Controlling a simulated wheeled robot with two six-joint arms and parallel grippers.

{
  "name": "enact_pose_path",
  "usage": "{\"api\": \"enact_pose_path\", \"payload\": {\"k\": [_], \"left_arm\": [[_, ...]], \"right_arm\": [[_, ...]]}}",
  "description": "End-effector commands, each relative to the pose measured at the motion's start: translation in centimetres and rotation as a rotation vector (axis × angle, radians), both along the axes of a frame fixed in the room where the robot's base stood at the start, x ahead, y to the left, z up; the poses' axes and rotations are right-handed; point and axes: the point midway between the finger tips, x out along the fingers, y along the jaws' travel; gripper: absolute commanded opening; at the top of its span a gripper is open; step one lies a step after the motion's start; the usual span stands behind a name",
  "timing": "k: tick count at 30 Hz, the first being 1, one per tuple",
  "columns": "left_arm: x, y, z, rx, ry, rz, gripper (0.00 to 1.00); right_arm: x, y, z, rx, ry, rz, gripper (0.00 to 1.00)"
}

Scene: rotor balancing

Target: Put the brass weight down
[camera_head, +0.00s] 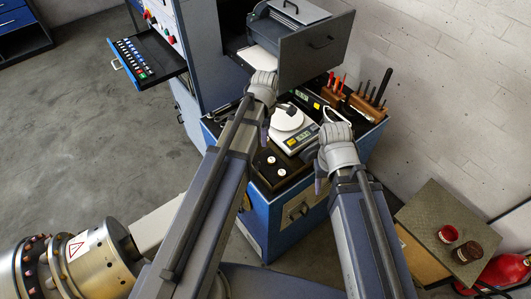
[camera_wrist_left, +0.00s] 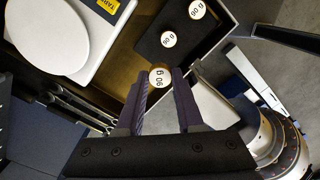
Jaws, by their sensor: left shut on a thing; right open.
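A brass weight (camera_wrist_left: 159,77) with a round white label, apparently reading 90 g, sits between the fingertips of my left gripper (camera_wrist_left: 159,86), which is shut on it. In the head view my left gripper (camera_head: 265,132) points down beside the scale, above the front of the cart top; the held weight is not clear there. Two similar labelled weights, one (camera_wrist_left: 168,39) nearer and one (camera_wrist_left: 196,9) further, stand on a black tray (camera_wrist_left: 185,28) close by. I cannot tell whether the held weight touches anything. My right gripper (camera_head: 321,172) is open and empty, right of the scale.
A scale with a round white pan (camera_head: 287,118) stands on the blue cart (camera_head: 287,220). Wooden blocks with tools (camera_head: 367,106) stand at its back right.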

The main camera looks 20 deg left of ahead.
Motion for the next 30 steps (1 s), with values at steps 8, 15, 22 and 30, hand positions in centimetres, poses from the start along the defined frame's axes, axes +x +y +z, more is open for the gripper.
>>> {"api": "enact_pose_path", "payload": {"k": [8, 15, 22, 30], "left_arm": [[0.0, 0.0, -4.8, 0.0, 0.0, 0.002, 0.0], [0.0, 0.0, -5.5, 0.0, 0.0, 0.002, 0.0], [0.0, 0.0, -7.1, 0.0, 0.0, 0.002, 0.0], [0.0, 0.0, -9.4, 0.0, 0.0, 0.002, 0.0]], "right_arm": [[0.0, 0.0, -4.8, 0.0, -0.001, 0.006, 0.5], [0.0, 0.0, -5.5, -0.001, -0.001, 0.01, 0.5], [0.1, 0.0, -7.1, -0.002, -0.001, 0.012, 0.5], [0.1, 0.0, -9.4, -0.002, 0.0, 0.014, 0.5]]}}
